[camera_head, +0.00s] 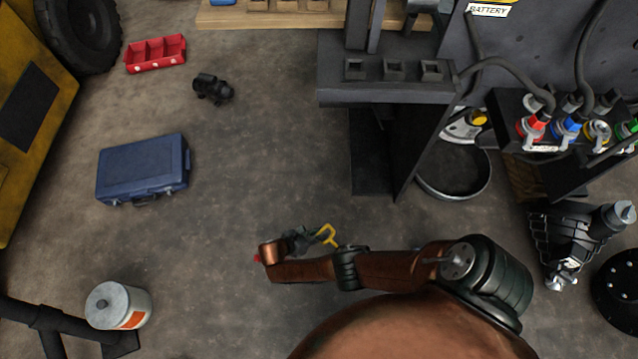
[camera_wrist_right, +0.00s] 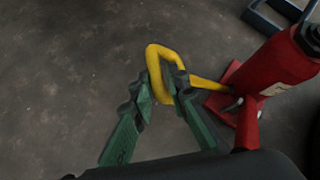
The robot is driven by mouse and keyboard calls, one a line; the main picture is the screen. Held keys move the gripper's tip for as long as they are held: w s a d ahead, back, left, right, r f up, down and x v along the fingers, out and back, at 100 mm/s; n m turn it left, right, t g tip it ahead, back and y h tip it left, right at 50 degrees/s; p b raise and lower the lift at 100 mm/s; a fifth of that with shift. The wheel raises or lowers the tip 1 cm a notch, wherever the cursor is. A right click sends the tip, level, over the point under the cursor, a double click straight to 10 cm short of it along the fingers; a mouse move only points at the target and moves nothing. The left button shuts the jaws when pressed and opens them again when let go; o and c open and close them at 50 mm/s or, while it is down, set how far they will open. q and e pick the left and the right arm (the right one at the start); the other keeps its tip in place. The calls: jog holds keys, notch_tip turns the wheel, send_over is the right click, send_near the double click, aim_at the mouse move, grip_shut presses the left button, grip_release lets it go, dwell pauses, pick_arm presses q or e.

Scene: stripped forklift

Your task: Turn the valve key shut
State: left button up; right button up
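The valve key is a yellow bent loop (camera_wrist_right: 157,60) in the right wrist view. A thin yellow rod runs from it to the base of a red cylinder-shaped body (camera_wrist_right: 275,72), which looks like a jack. My right gripper (camera_wrist_right: 162,86) has its green fingers on either side of the loop, and they appear closed against it. In the head view the yellow loop (camera_head: 328,235) shows beside my right gripper (camera_head: 299,241), above the floor near my copper-coloured arm. The red body is mostly hidden there by my arm. My left gripper is not in view.
A blue case (camera_head: 143,168) and a white canister (camera_head: 118,305) stand on the floor at left. A dark bench (camera_head: 385,90) and a round black pan (camera_head: 455,192) stand ahead and right.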

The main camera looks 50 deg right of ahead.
jog(key=o, duration=0.3)
jog(key=shift+a+f, duration=0.2)
jog(key=shift+f, duration=0.05)
jog(key=shift+o, duration=0.2)
jog(key=shift+d+r, duration=0.1)
jog(key=shift+r, duration=0.05)
jog(key=shift+r, duration=0.1)
jog(key=shift+r, duration=4.85)
